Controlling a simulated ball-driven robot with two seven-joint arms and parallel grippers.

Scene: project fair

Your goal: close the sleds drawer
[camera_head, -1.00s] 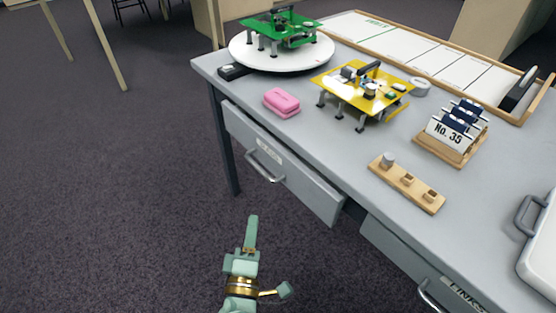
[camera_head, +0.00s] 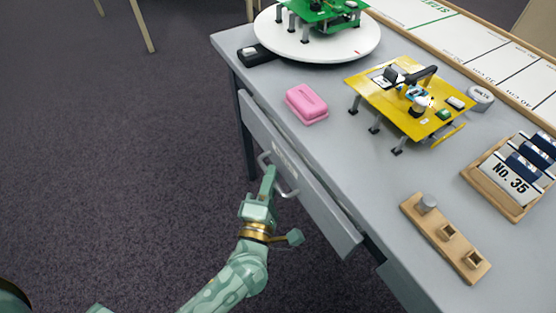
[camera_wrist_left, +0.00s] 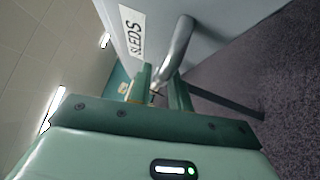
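The sleds drawer (camera_head: 315,205) is a grey drawer under the desk's front edge. Its front stands out a little from the desk, with a dark gap at its right end. Its label reads SLEDS (camera_wrist_left: 132,32) in the left wrist view. Its curved metal handle (camera_head: 290,192) also shows in the left wrist view (camera_wrist_left: 178,45). My left gripper (camera_head: 269,178) is at the handle, in front of the drawer. In the left wrist view its fingers (camera_wrist_left: 160,92) are apart, with the handle's end at or between them; contact is unclear. My right gripper is out of view.
On the grey desk (camera_head: 350,165) are a pink block (camera_head: 306,104), a yellow board on legs (camera_head: 390,95), a white turntable (camera_head: 345,47), a wooden peg holder (camera_head: 440,232) and a No. 35 card stand (camera_head: 500,190). The floor left of the desk is clear.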

